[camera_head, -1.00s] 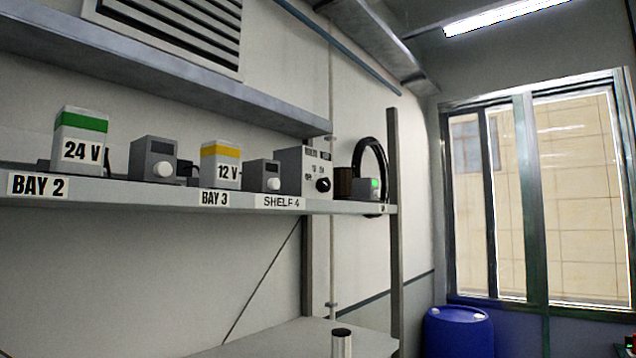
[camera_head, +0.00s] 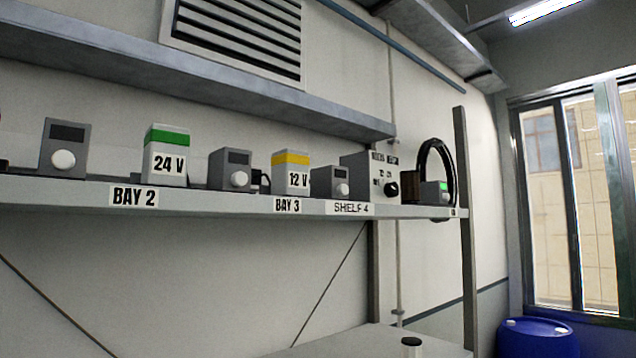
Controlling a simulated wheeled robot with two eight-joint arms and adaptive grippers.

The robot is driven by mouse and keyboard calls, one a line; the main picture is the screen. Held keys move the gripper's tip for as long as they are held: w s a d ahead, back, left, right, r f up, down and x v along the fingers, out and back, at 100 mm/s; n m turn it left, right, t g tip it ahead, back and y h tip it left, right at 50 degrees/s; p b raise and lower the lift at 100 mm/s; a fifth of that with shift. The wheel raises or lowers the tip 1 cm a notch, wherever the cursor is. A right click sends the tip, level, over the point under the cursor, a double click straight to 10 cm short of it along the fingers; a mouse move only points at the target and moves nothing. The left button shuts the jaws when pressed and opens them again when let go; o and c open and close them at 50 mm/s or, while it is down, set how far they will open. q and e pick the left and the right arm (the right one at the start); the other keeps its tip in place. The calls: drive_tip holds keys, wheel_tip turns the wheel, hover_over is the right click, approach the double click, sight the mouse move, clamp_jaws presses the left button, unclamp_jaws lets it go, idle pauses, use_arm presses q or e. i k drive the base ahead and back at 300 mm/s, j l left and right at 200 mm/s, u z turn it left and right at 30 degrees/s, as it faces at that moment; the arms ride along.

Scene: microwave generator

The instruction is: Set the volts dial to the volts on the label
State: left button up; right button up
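On the long grey shelf (camera_head: 230,200) stands a grey box with a black knob (camera_head: 392,190) and small dark labels on its face, too small to read. A white block with a green band (camera_head: 165,160) reads 24 V. A white block with a yellow band (camera_head: 291,173) reads 12 V. Small grey units with a dark display and a white dial stand at the left (camera_head: 65,148), in the middle (camera_head: 231,169) and farther right (camera_head: 330,182). Which dial is the volts dial, I cannot tell. Neither gripper shows in the view.
Shelf-edge signs read BAY 2 (camera_head: 134,197), BAY 3 (camera_head: 287,205) and SHELF 4 (camera_head: 350,208). A small unit with a green light (camera_head: 436,192) stands by a black hoop. A blue barrel (camera_head: 537,338) stands under the window. An upper shelf (camera_head: 200,80) runs above.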

sight(391, 189)
drive_tip(key=i+l, duration=0.1)
drive_tip(key=l, duration=0.3)
drive_tip(key=i+l, duration=0.15)
drive_tip(key=l, duration=0.25)
drive_tip(key=i+l, duration=0.1)
drive_tip(key=l, duration=0.3)
